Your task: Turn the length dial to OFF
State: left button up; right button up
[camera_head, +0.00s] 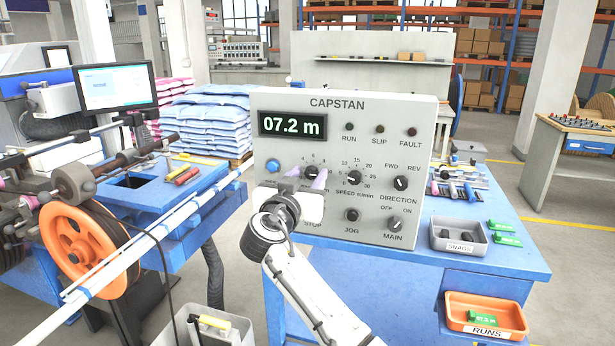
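The grey CAPSTAN panel (385,120) stands on the blue bench. Its display (293,124) reads 07.2 m. A black knob (311,171) with numbers above it, likely the length dial, is at the lower left of the panel. My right gripper (307,176) is in front of it, its two pale purple fingers spread apart on either side of the knob. I cannot tell whether they touch it. The gripper and wrist hide the knob's label and part of its scale, and its pointer setting is unclear. My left gripper is out of view.
Close by are the speed knob (354,178), direction knob (401,183), main knob (395,223), jog button (351,215) and blue lamp (273,166). The SNAGS tray (459,246) and the orange RUNS bin (486,328) are at the right. An orange reel (85,250) is at the left.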

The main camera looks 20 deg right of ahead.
jog(key=c, duration=0.9)
